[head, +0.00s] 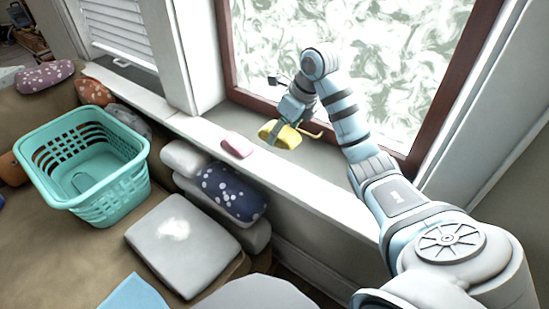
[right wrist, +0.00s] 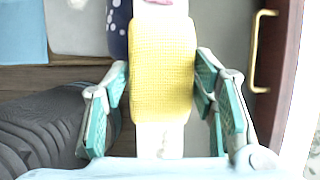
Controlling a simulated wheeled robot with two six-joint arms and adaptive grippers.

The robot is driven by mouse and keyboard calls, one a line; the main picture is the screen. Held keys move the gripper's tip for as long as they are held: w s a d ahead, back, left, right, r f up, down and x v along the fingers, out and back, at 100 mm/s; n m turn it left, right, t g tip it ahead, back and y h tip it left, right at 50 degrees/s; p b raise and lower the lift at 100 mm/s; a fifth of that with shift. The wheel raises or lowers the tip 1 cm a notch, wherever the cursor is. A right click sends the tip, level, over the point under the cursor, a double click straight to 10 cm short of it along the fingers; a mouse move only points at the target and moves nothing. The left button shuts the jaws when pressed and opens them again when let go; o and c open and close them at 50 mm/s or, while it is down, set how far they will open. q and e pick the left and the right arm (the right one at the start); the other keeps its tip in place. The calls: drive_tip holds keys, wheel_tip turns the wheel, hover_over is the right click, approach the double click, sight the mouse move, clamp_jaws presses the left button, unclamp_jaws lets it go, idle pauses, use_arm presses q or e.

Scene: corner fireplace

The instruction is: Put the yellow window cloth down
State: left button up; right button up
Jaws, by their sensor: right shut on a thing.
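The yellow window cloth (head: 283,137) is a thick, textured yellow pad. It is in my right gripper (head: 284,127), above the window sill (head: 318,190). In the right wrist view the cloth (right wrist: 162,70) lies between the two teal-padded fingers (right wrist: 160,78), which are shut on it. The white sill shows beneath it, and I cannot tell whether the cloth touches the sill. My left gripper is not in view.
A pink object (head: 237,145) lies on the sill left of the cloth. A brass window handle (right wrist: 262,50) is close on the right. A teal basket (head: 110,180), cushions (head: 230,193) and a light blue cloth (head: 134,293) are below.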

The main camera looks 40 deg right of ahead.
sight(297, 139)
wheel_tip(297, 139, down, 12)
drive_tip(key=shift+f+b, duration=0.15)
drive_tip(key=shift+b, duration=1.05)
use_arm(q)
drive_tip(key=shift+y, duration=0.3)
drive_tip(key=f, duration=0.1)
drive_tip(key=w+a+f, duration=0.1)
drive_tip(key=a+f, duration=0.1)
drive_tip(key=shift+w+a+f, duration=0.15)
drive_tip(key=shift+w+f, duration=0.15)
use_arm(e)
drive_tip(key=o, duration=1)
